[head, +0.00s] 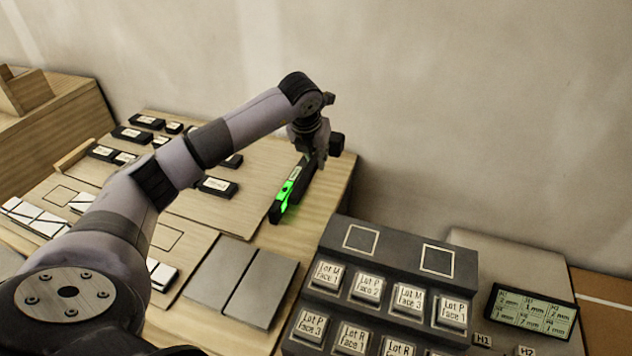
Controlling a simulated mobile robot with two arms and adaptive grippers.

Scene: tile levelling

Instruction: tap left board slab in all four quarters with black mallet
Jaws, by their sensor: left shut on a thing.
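Two grey slabs lie side by side on a board in the lower middle of the head view, with a thin dark gap between them. The left board slab (217,271) is flat and bare, and the right slab (262,288) is beside it. My left gripper (315,155) is beyond and right of the slabs, near the table's far right corner. It is shut on the black mallet, whose dark block-like head (336,144) shows at its right. The mallet's handle is hard to tell from the dark bars below. My right gripper is out of view.
A dark level with a green light (287,195) is below the left gripper. A dark stepped rack (400,285) of labelled blocks stands at the lower right, beside a display (531,314). Small labelled black pieces (217,187) lie behind my left arm.

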